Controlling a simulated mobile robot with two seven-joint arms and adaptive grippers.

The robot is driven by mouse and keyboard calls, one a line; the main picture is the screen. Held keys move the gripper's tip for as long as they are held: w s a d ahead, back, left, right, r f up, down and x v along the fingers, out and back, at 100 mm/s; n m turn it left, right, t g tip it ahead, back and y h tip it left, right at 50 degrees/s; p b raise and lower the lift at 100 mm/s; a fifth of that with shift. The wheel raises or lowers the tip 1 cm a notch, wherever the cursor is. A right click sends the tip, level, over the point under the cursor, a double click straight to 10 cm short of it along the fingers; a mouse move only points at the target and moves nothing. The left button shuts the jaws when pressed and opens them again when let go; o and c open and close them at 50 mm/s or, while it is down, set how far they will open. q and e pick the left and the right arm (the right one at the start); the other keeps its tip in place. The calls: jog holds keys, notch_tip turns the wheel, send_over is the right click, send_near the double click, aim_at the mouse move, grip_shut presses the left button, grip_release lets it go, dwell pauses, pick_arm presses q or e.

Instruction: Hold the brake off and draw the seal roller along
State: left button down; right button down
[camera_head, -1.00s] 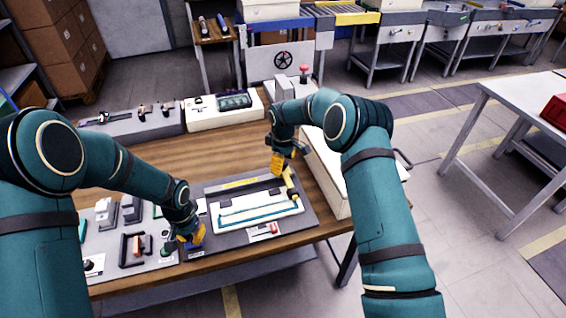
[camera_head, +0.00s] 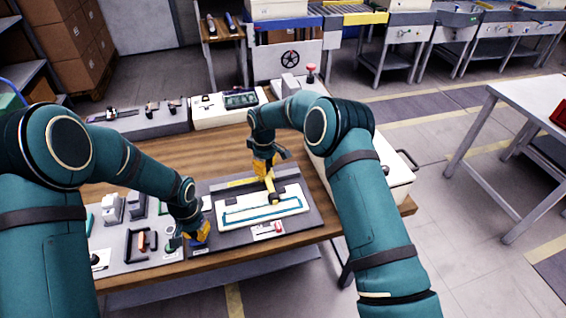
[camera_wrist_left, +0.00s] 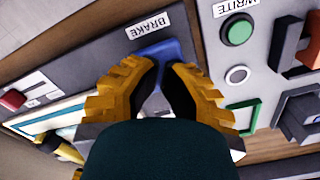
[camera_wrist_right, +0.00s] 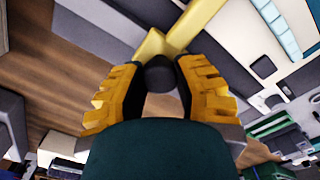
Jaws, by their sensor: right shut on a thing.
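The seal roller (camera_head: 271,186) has a yellow arm and a dark end, and stands over the right half of the white tray (camera_head: 240,224) with the blue seal outline. My right gripper (camera_head: 264,165) is shut on its dark grip; the right wrist view shows this grip (camera_wrist_right: 160,73) between the fingertips. My left gripper (camera_head: 200,238) is at the left front of the dark board, its fingertips at the blue brake pad (camera_wrist_left: 163,49) beside the BRAKE label (camera_wrist_left: 147,29). Its fingers are close together with a narrow gap. The fingers hide part of the pad, so contact is unclear.
A grey panel (camera_head: 128,262) with a green button (camera_wrist_left: 238,31) and a black handle lies left of the board. A white box (camera_head: 393,178) stands at the right table edge. Grey and white trays line the back. The wooden table (camera_head: 190,160) is clear behind the board.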

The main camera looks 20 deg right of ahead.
pick_arm(q)
jog(key=shift+s, duration=0.1)
pick_arm(e)
jog(key=a, duration=1.3)
jog(key=shift+a+f, duration=0.15)
jog(key=shift+a, duration=0.15)
jog(key=shift+s+a, duration=0.1)
jog(key=shift+a, duration=0.4)
pick_arm(q)
jog(key=shift+d, duration=0.1)
pick_arm(e)
jog(key=c, duration=0.6)
grip_release()
jog(key=shift+a, duration=0.15)
notch_tip(320, 180, up, 12)
